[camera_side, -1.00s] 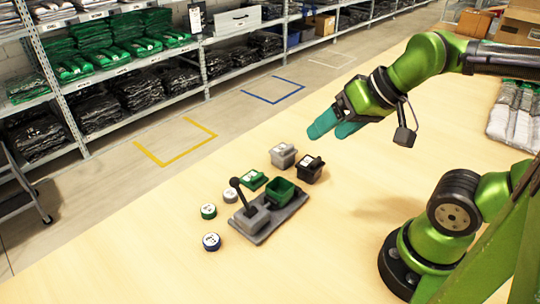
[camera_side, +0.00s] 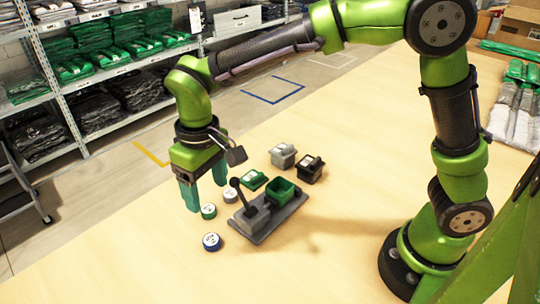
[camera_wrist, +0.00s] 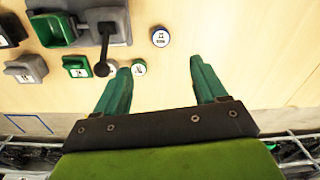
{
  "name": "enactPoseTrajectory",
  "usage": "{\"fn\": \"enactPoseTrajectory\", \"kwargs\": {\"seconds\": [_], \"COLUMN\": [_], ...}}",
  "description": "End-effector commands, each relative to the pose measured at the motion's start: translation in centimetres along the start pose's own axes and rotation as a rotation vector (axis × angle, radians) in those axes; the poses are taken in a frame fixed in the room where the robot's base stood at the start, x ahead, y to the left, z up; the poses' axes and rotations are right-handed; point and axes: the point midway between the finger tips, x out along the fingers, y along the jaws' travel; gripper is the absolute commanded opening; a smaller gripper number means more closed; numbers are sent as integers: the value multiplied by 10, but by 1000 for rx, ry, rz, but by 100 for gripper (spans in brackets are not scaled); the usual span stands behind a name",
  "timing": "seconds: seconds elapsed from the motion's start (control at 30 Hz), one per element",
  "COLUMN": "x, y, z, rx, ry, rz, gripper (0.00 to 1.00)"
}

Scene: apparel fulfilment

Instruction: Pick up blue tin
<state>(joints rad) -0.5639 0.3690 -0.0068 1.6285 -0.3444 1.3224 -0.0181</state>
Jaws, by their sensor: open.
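The blue tin (camera_side: 211,242) is a small round tin with a white labelled top. It lies flat on the table at the near-left corner of the grey base. In the wrist view the blue tin (camera_wrist: 160,37) sits at the upper middle, beyond the fingertips and between their lines. My gripper (camera_side: 204,198) is open with its teal fingers pointing down, behind the blue tin in the side view. Nothing is between the fingers at their tips (camera_wrist: 160,66) except the green tin (camera_wrist: 139,68), close by the left finger.
A green tin (camera_side: 208,211) and a grey tin (camera_side: 230,196) lie near the fingers. A grey base (camera_side: 262,232) carries a green bin (camera_side: 281,191) and an upright black lever (camera_side: 236,185). Grey (camera_side: 283,155), black (camera_side: 310,169) and green (camera_side: 253,180) blocks stand behind. The table's front is clear.

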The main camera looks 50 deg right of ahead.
Motion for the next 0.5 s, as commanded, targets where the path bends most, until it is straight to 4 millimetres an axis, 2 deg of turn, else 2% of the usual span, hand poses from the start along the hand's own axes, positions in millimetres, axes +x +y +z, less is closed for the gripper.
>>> {"fn": "enactPoseTrajectory", "kwargs": {"seconds": [0.1, 0.2, 0.33, 0.5], "x": [-5, -8, 13, 50], "y": [-6, -4, -3, -2], "z": [-15, -14, -12, -11], "rx": [2, 12, 14, 15], "ry": [-4, -9, -20, -21], "rz": [23, 31, 32, 32], "gripper": [72, 72, 72, 72]}}
